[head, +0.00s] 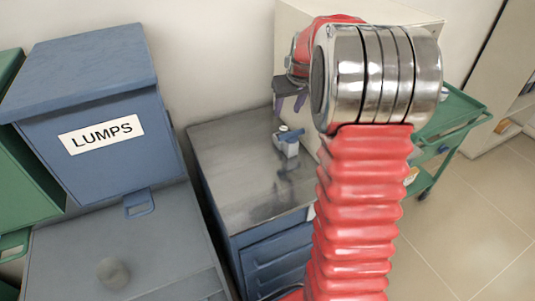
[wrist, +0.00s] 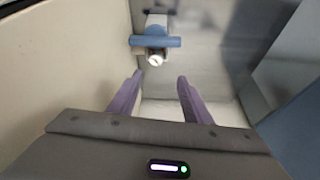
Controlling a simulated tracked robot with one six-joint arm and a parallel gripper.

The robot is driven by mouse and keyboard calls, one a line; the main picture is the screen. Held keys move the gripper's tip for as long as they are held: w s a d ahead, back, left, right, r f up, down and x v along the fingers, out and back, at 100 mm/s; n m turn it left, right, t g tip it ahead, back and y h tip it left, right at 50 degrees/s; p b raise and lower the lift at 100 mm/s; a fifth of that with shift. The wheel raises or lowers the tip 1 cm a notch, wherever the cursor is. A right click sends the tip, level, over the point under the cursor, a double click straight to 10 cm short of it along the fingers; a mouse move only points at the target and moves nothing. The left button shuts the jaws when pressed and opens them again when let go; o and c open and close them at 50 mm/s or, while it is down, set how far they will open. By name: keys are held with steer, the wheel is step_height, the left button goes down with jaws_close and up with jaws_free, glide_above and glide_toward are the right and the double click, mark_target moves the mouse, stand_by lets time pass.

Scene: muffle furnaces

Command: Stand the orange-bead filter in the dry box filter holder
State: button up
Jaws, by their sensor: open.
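My gripper (head: 287,104) hangs over the far part of the metal cabinet top, its purple fingers pointing down. In the wrist view my gripper (wrist: 160,78) is open, with nothing between the fingertips. A small pale grey device with a blue crossbar (head: 288,140) stands on the cabinet top below the gripper. In the wrist view its blue bar (wrist: 140,41) and a white round knob (wrist: 155,60) lie just beyond the fingertips, apart from them. I cannot make out an orange-bead filter or tell which part is the filter holder; my arm hides some of the scene.
The metal cabinet top (head: 235,165) is otherwise mostly bare. A cream wall or box side (wrist: 60,60) is close on the left in the wrist view. A blue LUMPS bin (head: 95,110) stands left; a green trolley (head: 455,115) stands right, partly behind my arm.

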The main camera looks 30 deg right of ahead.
steer(key=s+a+r+n, duration=0.1)
steer(key=s+a+r, duration=0.4)
steer(key=a, duration=0.4)
steer(key=s+a+r, duration=0.4)
steer(key=s+a, duration=0.4)
steer(key=a, duration=0.1)
steer(key=s+a+f, duration=0.1)
steer(key=s+a, duration=0.4)
steer(key=s, duration=0.3)
steer(key=s+a+f+n+t, duration=0.1)
steer(key=s+a, duration=0.4)
steer(key=s, duration=0.4)
steer(key=shift+f+y, duration=0.4)
steer(key=shift+s+d, duration=0.1)
